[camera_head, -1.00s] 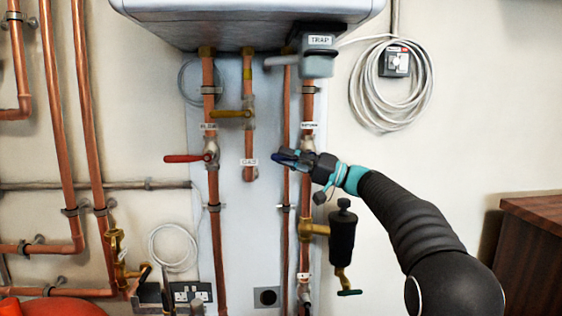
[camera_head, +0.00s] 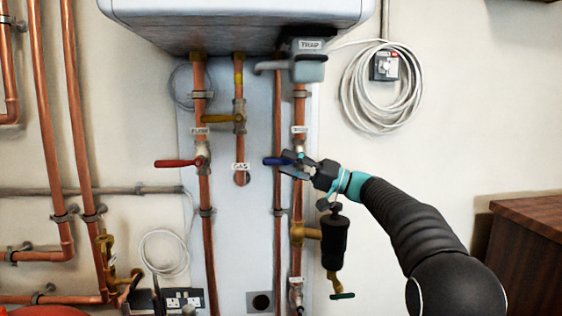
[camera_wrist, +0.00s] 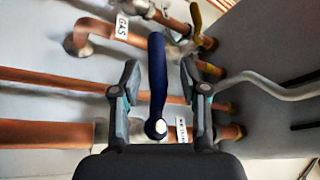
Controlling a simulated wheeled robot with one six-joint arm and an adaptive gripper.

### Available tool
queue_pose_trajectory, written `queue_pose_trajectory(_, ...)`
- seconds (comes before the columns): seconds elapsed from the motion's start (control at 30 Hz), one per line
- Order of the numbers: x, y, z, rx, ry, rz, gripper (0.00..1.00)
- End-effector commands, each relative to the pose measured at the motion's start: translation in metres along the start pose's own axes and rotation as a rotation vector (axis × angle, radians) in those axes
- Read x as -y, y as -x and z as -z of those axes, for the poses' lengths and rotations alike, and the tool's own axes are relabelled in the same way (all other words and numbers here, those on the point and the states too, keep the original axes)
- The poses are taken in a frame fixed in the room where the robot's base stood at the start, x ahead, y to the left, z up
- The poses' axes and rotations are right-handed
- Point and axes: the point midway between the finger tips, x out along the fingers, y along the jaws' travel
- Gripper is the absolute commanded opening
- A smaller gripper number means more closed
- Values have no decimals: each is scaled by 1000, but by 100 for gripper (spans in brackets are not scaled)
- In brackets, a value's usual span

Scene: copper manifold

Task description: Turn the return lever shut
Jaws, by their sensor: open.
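The blue return lever (camera_head: 275,161) points left, crosswise to the vertical copper return pipe (camera_head: 298,218). In the wrist view the blue lever (camera_wrist: 157,75) stands between my two fingers, its round pivot end (camera_wrist: 156,128) nearest my palm. My gripper (camera_head: 293,167) is at the lever from the right. The wrist view shows my gripper (camera_wrist: 159,80) open, with a gap on each side of the lever. The valve body behind my gripper is partly hidden. The return label (camera_head: 299,129) sits on the pipe just above.
A red lever (camera_head: 176,163) points left on the flow pipe. The gas pipe (camera_head: 240,110) has a brass lever. A grey trap box (camera_head: 307,68) hangs above, and a black cylinder (camera_head: 335,242) hangs below my gripper. A thin copper pipe (camera_head: 278,225) runs beside the return pipe.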

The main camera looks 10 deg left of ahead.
Motion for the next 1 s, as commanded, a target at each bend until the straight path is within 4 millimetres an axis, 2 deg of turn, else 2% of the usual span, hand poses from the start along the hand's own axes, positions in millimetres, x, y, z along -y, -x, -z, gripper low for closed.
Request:
queue_pose_trajectory(0.03, 0, 12, 1, -3, 0, -2, 44)
queue_pose_trajectory(0.2, 0, 46, 1, -2, -1, -1, 44)
queue_pose_trajectory(0.4, 1, 76, 1, -2, 1, -1, 44)
queue_pose_trajectory(0.6, 1, 89, 0, 0, 1, 1, 44)
queue_pose_trajectory(1.0, 1, 91, 0, -1, -18, 1, 44)
